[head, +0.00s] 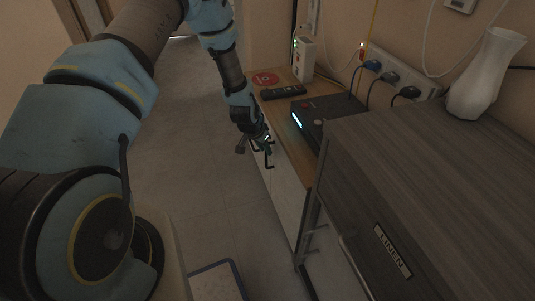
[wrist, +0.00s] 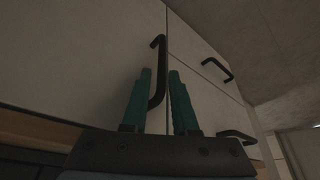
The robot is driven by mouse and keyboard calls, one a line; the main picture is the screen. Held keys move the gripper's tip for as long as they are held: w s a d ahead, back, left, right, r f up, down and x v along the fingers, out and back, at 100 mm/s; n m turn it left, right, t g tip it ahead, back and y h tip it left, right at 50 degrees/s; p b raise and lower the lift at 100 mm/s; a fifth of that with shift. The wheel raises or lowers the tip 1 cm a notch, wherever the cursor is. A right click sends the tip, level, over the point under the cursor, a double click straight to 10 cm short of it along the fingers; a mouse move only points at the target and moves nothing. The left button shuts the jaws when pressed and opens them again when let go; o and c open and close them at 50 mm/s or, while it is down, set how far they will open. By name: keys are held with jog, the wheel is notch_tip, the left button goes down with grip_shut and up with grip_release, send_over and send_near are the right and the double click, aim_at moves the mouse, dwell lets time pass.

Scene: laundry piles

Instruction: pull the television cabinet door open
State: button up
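The television cabinet is low, with a wooden top (head: 291,142) and a pale front (head: 283,194), to the right of my arm in the head view. In the wrist view its pale door (wrist: 80,55) fills the left side and looks flush with the neighbouring panel. A black bar handle (wrist: 158,60) stands at the door's edge. My gripper (head: 266,146) is at the cabinet's front, below the top's edge. In the wrist view my gripper (wrist: 160,74) has its green fingers apart, with the handle showing between them, closer to the left finger. Contact cannot be told.
Other black handles (wrist: 216,68) sit on neighbouring panels. A black box (head: 318,115), remote (head: 283,92), red disc (head: 265,79) and white router (head: 303,59) are on the top. A grey linen cabinet (head: 420,170) with a vase (head: 486,75) stands nearer.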

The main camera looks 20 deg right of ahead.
aim_at(266, 166)
jog(key=shift+x, duration=1.8)
jog(key=shift+c, duration=0.4)
jog(key=shift+w, duration=0.1)
grip_shut()
